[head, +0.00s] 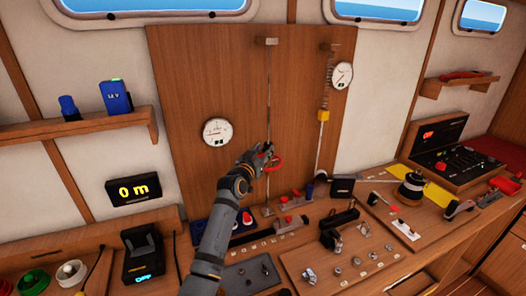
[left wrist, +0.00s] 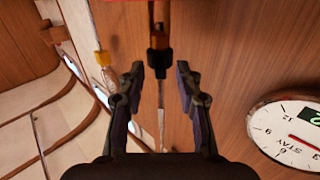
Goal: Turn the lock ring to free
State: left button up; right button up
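My left gripper (head: 263,156) is at the vertical line (head: 268,95) on the wooden panel. In the left wrist view its two fingers (left wrist: 160,70) are open, one on each side of a black collar (left wrist: 159,57) on a copper-brown rod (left wrist: 160,22). There is a gap on both sides of the collar. I cannot tell whether this collar is the lock ring. A thin rod (left wrist: 161,100) runs on from the collar between the fingers. A red part (head: 274,164) shows beside the gripper in the head view. My right gripper is not in view.
The round STAY dial (left wrist: 287,133) is on the panel (head: 185,75), right of the fingers in the wrist view. A second line with a yellow block (head: 323,116) hangs to the right. The bench below holds several fittings and a black winch (head: 411,187).

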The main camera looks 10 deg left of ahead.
pick_arm(q)
jog(key=shift+s+f, duration=0.1)
jog(key=shift+s, duration=0.15)
jog(key=s+a, duration=0.2)
jog(key=s, duration=0.9)
jog(key=shift+s, duration=0.15)
